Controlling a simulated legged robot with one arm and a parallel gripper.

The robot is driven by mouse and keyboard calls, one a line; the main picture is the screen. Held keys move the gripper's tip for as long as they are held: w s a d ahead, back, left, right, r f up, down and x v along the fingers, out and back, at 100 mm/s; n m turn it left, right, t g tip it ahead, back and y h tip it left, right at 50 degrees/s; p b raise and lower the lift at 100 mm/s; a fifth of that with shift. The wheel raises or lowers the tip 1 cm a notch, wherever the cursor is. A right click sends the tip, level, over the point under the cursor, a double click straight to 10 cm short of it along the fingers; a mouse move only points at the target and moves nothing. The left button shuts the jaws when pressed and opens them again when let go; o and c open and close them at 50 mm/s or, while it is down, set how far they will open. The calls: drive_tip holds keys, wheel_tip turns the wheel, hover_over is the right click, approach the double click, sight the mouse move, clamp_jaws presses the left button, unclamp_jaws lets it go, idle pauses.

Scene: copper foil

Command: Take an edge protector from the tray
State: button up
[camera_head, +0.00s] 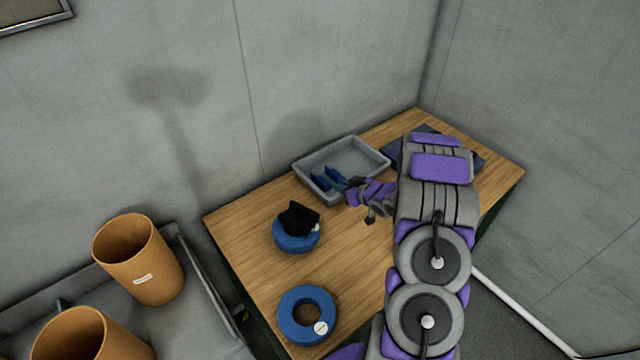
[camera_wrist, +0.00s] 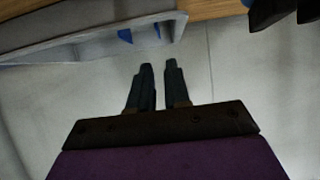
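The grey tray (camera_head: 326,152) stands at the back of the wooden table, by the wall. Blue edge protectors (camera_head: 320,183) stand in its front part, partly hidden by my arm's end. The tray (camera_wrist: 80,47) shows at the upper left of the wrist view, with two blue bits of the protectors (camera_wrist: 125,35) inside. My gripper (camera_wrist: 158,66) points toward the tray, and its two dark fingers are slightly apart with nothing seen between them. In the head view my gripper is close to the tray's front right side. The fingertips are hard to make out there.
A blue ring (camera_head: 296,240) with a black object (camera_head: 298,218) on it stands in front of the tray. Another blue ring (camera_head: 290,326) lies nearer. Orange-brown cups (camera_head: 140,265) stand on a grey surface at left. Table wood (camera_head: 245,225) is bare at left.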

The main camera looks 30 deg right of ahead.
drive_tip(key=b, duration=0.2)
approach(322, 180)
drive_tip(key=w+a, duration=0.4)
drive_tip(key=shift+w+f, duration=0.1)
drive_tip(key=shift+w, duration=0.45)
drive_tip(key=shift+c, duration=0.4)
clamp_jaws()
